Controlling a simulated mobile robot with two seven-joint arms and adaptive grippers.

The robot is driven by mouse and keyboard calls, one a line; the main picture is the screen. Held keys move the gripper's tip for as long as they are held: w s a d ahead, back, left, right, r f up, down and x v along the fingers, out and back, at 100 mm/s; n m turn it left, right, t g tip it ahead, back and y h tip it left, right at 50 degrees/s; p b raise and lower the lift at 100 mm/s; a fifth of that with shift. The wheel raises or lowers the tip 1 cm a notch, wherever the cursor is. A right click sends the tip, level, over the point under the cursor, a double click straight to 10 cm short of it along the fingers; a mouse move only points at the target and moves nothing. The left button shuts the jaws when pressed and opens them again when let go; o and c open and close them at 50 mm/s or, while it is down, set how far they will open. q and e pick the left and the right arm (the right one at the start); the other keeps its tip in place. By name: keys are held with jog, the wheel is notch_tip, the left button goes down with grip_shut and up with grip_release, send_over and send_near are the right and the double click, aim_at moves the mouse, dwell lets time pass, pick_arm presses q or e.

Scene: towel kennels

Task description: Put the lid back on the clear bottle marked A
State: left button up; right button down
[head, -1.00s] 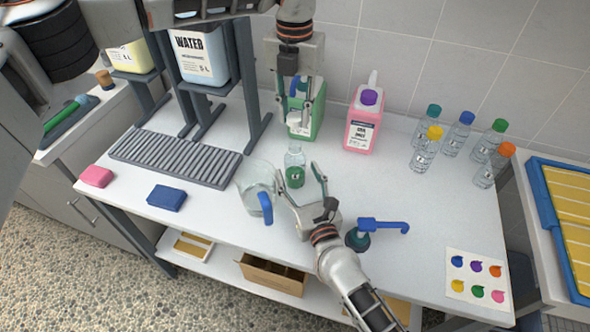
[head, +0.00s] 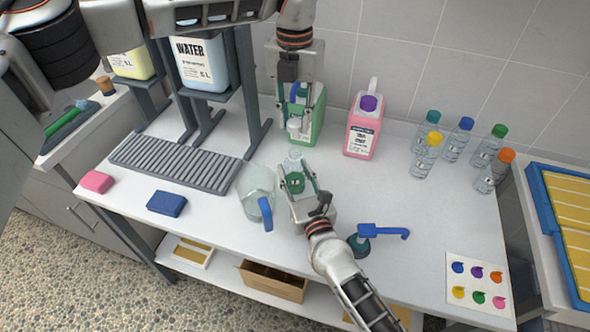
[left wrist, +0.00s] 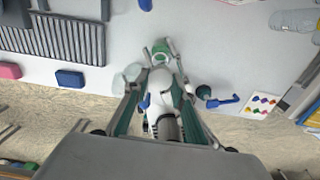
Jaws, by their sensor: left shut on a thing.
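The clear bottle (head: 294,158) with a round green label stands upright on the white table; the letter on it is too small to read. Its neck is open at the top. My right gripper (head: 298,176) comes from the front with its fingers on both sides of the bottle, apparently closed on it. My left gripper (head: 299,123) points down above and slightly behind the bottle, shut on a small white lid (head: 294,125). The lid is apart from the neck. The labelled bottle also shows in the left wrist view (left wrist: 160,50).
A clear pitcher (head: 257,190) with a blue handle stands close left of the bottle. A green jug (head: 309,120) and a pink jug (head: 362,128) stand behind. A blue-handled tool (head: 380,233) lies front right. Several capped bottles (head: 427,152) stand right; the table between is clear.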

pick_arm(q)
send_over(295, 151)
jog(key=shift+f, duration=2.5)
jog(key=shift+f, duration=0.1)
jog(key=shift+f, duration=0.8)
jog(key=shift+f, duration=0.55)
